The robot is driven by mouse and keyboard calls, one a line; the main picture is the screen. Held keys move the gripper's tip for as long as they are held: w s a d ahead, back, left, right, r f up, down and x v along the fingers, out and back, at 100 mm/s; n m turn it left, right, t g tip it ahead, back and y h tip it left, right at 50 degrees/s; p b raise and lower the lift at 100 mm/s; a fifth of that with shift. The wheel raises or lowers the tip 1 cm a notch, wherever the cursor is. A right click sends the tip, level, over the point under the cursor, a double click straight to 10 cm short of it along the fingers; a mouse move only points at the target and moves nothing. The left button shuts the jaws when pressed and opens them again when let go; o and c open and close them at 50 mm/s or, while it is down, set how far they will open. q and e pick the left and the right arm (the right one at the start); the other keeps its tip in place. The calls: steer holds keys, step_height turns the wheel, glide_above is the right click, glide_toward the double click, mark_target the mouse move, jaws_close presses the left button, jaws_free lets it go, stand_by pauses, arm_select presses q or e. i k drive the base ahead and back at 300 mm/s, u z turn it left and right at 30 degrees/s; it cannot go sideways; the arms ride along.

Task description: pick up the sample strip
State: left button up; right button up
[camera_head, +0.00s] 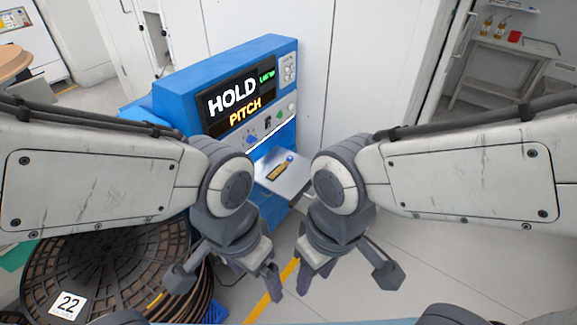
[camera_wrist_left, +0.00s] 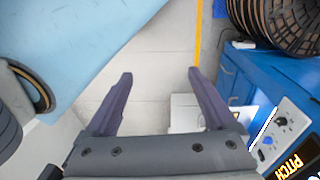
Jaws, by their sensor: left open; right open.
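A small dark-and-yellow piece (camera_head: 279,171) lies on the pale shelf (camera_head: 294,183) at the front of the blue machine (camera_head: 180,88) in the head view. I cannot tell whether it is the sample strip or a label. My left gripper (camera_head: 256,274) hangs below and in front of the shelf. My right gripper (camera_head: 315,273) is open beside the left one, also below the shelf. Both look empty.
The machine's display (camera_head: 234,102) reads HOLD PITCH. Stacked dark reels (camera_head: 100,262) with a 22 label stand at the lower left. A yellow line (camera_head: 272,290) crosses the floor. A bench (camera_head: 510,65) with bottles stands at the far right; the floor before it is clear.

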mark_target(290, 157)
steer(key=z, duration=0.5)
steer(key=i, duration=0.6)
steer(key=z, duration=0.6)
steer(key=i, duration=0.65)
steer(key=u, duration=0.75)
steer(key=i, duration=0.8)
steer(key=u, duration=0.95)
